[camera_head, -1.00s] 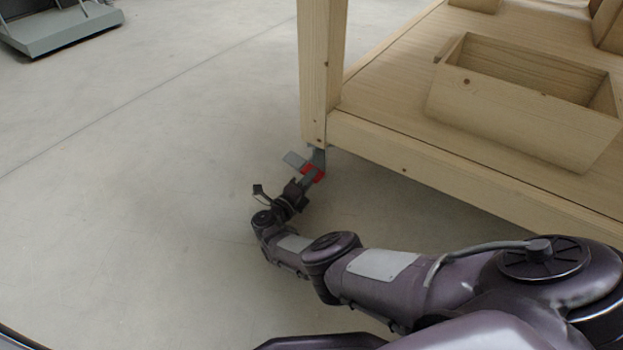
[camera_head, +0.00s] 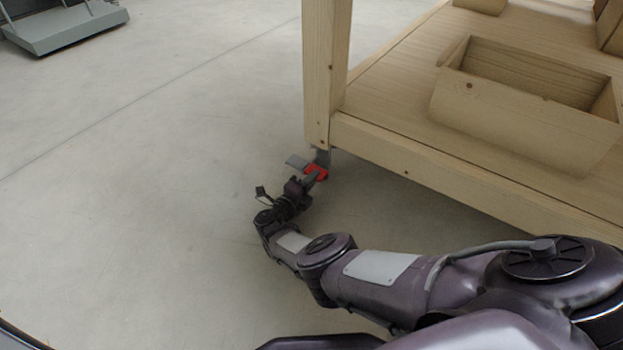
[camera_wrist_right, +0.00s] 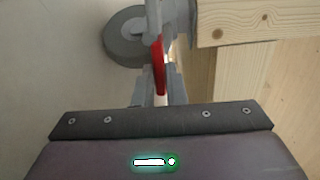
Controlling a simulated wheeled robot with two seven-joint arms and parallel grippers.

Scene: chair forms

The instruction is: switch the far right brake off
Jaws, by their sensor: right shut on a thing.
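The red brake pedal (camera_head: 316,172) sits on a caster under the corner post of the wooden table. My right gripper (camera_head: 307,182) reaches it from the lower left, low over the floor. In the right wrist view, the red pedal (camera_wrist_right: 159,65) stands between the two fingers of the right gripper (camera_wrist_right: 158,90), which are shut on it. The grey caster wheel (camera_wrist_right: 120,45) shows just left of the pedal there. In the head view the caster is mostly hidden behind the gripper and pedal. My left gripper is not in view.
The wooden table's post (camera_head: 326,75) and lower frame beam (camera_head: 400,170) stand just above and right of the caster. An open wooden box (camera_head: 520,120) sits on the lower shelf. The floor to the left is clear; a grey platform (camera_head: 70,30) is far left.

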